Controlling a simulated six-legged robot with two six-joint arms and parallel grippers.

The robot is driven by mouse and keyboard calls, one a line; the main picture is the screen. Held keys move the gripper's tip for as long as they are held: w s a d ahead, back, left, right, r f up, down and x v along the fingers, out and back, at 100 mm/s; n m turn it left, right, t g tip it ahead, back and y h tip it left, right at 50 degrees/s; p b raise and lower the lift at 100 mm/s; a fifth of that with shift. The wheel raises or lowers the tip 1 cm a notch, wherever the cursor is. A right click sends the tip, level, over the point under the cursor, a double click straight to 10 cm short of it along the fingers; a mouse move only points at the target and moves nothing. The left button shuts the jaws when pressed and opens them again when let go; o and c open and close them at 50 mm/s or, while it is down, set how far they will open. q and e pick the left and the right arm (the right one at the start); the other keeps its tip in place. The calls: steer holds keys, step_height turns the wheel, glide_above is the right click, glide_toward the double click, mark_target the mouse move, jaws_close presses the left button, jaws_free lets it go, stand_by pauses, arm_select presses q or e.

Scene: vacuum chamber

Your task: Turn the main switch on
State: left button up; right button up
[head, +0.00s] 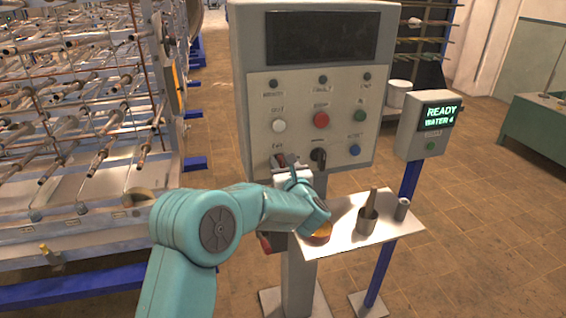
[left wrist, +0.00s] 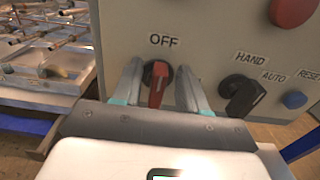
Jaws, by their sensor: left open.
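The main switch is a red-handled rotary knob on a dark round base, low on the grey control panel. In the left wrist view the switch (left wrist: 157,92) has its handle near upright, with the label OFF above it. In the head view the switch (head: 280,160) shows just above my gripper, partly hidden. My left gripper (left wrist: 159,72) is open, with one finger on each side of the switch. I cannot tell whether the fingers touch it. In the head view my left gripper (head: 289,168) is against the lower panel. My right gripper is not in view.
A black HAND/AUTO selector (left wrist: 240,95) sits close to the right finger, with a blue reset button (left wrist: 294,100) beyond it. A display box (head: 428,127) reads READY. A rack of rods (head: 80,110) fills the left.

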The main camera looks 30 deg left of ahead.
arm_select(q)
jaws_close()
